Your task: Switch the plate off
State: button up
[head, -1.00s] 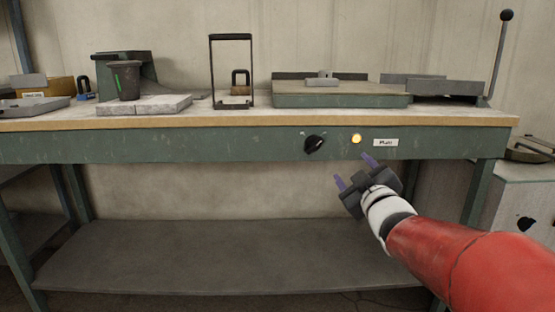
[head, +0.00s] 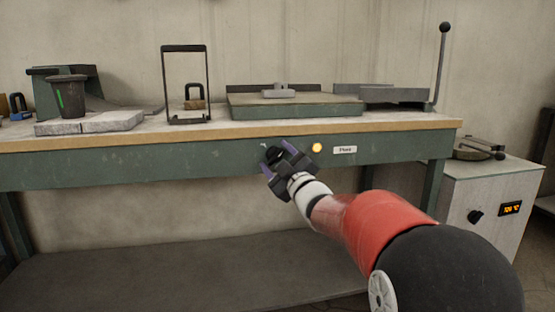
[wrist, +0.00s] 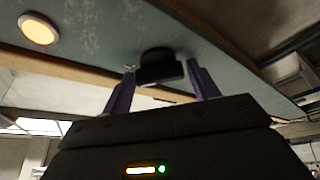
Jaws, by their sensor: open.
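The black knob (head: 273,154) is on the green front rail of the workbench, left of a glowing amber lamp (head: 317,148) and a small white label (head: 345,150). My gripper (head: 278,152) is open at the knob, one finger on each side of it. In the wrist view the knob (wrist: 158,68) shows between the tips of the two purple fingers (wrist: 162,78); I cannot tell whether they touch it. The lamp also glows in the wrist view (wrist: 38,28). The knob's pointer is hidden from me.
On the bench stand a flat green slab unit (head: 295,111), a black upright frame (head: 185,120), a dark cup (head: 68,95) and grey blocks (head: 105,122). A pale cabinet (head: 490,190) at right carries another knob (head: 475,217) and a lit orange display (head: 510,208).

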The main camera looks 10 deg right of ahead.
jog(key=c, duration=0.7)
jog(key=shift+n, duration=0.3)
jog(key=n+g+y, duration=0.1)
jog(key=n, duration=0.2)
jog(key=shift+b, duration=0.3)
jog(key=n+g+p, duration=0.1)
jog(key=n+g, duration=0.1)
jog(key=n, duration=0.1)
jog(key=shift+r+n, duration=0.1)
jog(key=shift+n, duration=0.3)
jog(key=n+g+p, duration=0.1)
jog(key=n, duration=0.2)
jog(key=n+g+h+p, duration=0.1)
jog(key=n+p, duration=0.1)
jog(key=shift+r+n, duration=0.1)
jog(key=shift+n, duration=0.3)
jog(key=n+g+h+p, duration=0.1)
jog(key=n+p, duration=0.2)
jog(key=shift+n, duration=0.3)
jog(key=shift+f+h, duration=0.2)
jog(key=shift+h, duration=0.2)
